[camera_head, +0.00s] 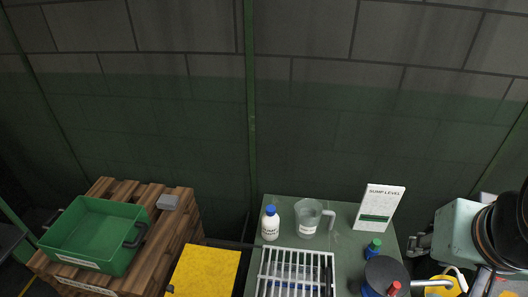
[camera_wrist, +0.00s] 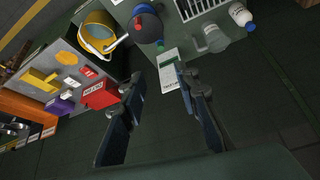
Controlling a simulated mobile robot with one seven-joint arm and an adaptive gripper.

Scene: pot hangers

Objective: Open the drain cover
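The drain cover (camera_head: 295,270) is a white slatted grate on the green bench top (camera_head: 345,232), at the bottom middle of the head view and cut off by its lower edge. It lies flat, with dark gaps and something bluish between its bars. Part of it also shows at the top of the wrist view (camera_wrist: 197,8). My gripper (camera_wrist: 158,78) is open in the wrist view, its two dark fingers well apart with nothing held. The grate is beyond the fingertips and not between them.
A white bottle with a blue cap (camera_head: 270,223), a grey jug (camera_head: 308,218) and a "SUMP LEVEL" sign (camera_head: 378,207) stand behind the grate. A blue-and-dark round object (camera_wrist: 146,26) and yellow bucket (camera_wrist: 97,34) are nearby. A green tub (camera_head: 95,235) sits on a wooden pallet stack.

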